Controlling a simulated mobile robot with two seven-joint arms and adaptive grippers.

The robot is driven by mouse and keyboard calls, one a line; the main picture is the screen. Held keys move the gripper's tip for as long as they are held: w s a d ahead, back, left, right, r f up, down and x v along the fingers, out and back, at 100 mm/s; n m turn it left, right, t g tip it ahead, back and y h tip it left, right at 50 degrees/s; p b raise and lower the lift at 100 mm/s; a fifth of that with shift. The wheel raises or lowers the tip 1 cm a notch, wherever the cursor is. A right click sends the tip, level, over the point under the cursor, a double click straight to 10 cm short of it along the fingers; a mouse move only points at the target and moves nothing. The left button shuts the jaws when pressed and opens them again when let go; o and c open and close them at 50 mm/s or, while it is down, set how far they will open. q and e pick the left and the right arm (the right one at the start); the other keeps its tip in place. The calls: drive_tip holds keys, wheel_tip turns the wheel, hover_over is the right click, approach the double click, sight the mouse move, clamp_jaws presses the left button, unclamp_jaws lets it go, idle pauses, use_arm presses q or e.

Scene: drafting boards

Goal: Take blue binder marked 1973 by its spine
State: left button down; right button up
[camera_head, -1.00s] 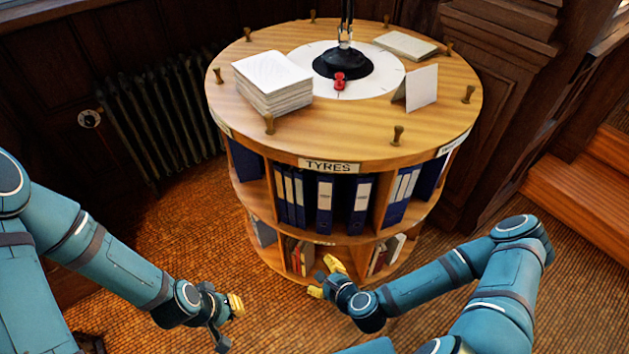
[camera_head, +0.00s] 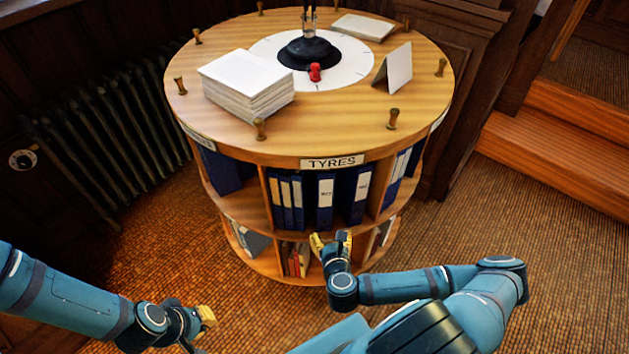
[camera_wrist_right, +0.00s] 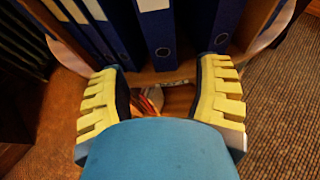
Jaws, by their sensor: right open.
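Several blue binders with white spine labels stand upright in the shelf bay under the TYRES sign. The label figures are too small to read, so I cannot tell which is 1973. A middle binder (camera_head: 324,213) and one to its right (camera_head: 356,208) stand apart from a group at the left (camera_head: 286,214). My right gripper (camera_head: 331,243) is open and empty, just in front of and below the middle binder. In the right wrist view that binder's spine (camera_wrist_right: 160,28) is beyond and between the open fingers (camera_wrist_right: 160,95). My left gripper (camera_head: 200,330) is open and empty, low at the left.
The round wooden bookcase (camera_head: 380,125) has pegs round its top, a paper stack (camera_head: 247,85), a folded card (camera_head: 395,68) and a black stand (camera_head: 308,53). Books (camera_head: 296,258) fill part of the lower shelf. A radiator (camera_head: 100,145) stands left; wooden steps (camera_head: 560,145) are right.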

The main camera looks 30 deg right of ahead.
sight(325, 215)
drive_tip(key=b+x, duration=0.1)
drive_tip(key=x, duration=0.7)
drive_tip(key=shift+w+d+f, duration=0.1)
drive_tip(key=shift+f, duration=0.05)
drive_tip(key=b+x, duration=0.1)
drive_tip(key=x, duration=0.4)
drive_tip(key=shift+f, duration=0.15)
drive_tip(key=c, duration=0.9)
